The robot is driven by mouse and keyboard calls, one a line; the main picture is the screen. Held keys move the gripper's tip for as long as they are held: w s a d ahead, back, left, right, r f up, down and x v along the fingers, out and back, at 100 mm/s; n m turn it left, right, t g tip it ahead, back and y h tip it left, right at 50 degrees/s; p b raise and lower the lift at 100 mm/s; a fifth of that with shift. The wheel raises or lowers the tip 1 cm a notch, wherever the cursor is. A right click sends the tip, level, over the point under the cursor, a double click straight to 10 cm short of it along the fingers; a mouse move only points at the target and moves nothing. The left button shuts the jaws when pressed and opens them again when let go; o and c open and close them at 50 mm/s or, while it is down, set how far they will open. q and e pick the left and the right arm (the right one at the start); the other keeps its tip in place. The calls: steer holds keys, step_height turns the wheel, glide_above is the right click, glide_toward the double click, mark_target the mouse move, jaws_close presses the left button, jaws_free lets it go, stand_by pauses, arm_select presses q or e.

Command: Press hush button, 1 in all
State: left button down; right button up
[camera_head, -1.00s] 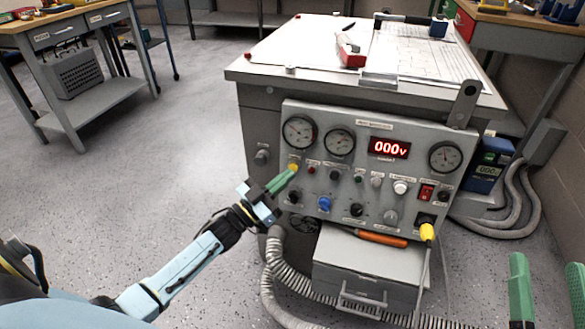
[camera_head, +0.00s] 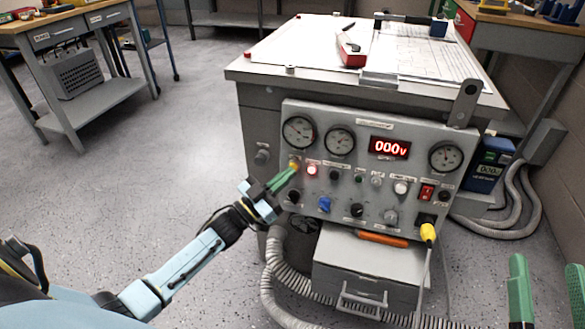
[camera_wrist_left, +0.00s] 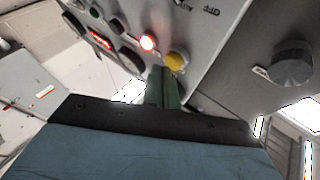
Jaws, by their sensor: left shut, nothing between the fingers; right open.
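The yellow button (camera_head: 293,164) sits at the left of the grey control panel (camera_head: 365,125), below the left gauge. It also shows in the left wrist view (camera_wrist_left: 175,62). My left gripper (camera_head: 284,179) is shut with nothing in it. Its green fingertips are at the yellow button, touching or almost touching it. Just right of the button a red lamp (camera_head: 312,170) is lit; it glows in the left wrist view too (camera_wrist_left: 148,42). My right gripper (camera_head: 547,290) is open and empty at the lower right edge.
The red display (camera_head: 389,148) reads 000v. Knobs, a blue knob (camera_head: 325,204), a red switch (camera_head: 426,192) and a yellow plug (camera_head: 428,233) share the panel. A grey drawer box (camera_head: 368,265) and a ribbed hose (camera_head: 270,270) lie below.

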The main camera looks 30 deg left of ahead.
arm_select(q)
steer(key=shift+w+a, duration=0.1)
steer(key=shift+w, duration=0.3)
stand_by(0.4)
steer(key=shift+s, duration=0.1)
steer(key=shift+s+p, duration=0.5)
steer(key=shift+s, duration=0.2)
steer(key=shift+s+d+r, duration=0.1)
steer(key=shift+d, duration=0.1)
steer(key=s+p, duration=0.2)
steer(key=s, duration=0.1)
steer(key=s+d+p, duration=0.1)
steer(key=shift+s+r+p, duration=0.3)
steer(key=shift+r+p, duration=0.05)
steer(key=shift+r, duration=0.05)
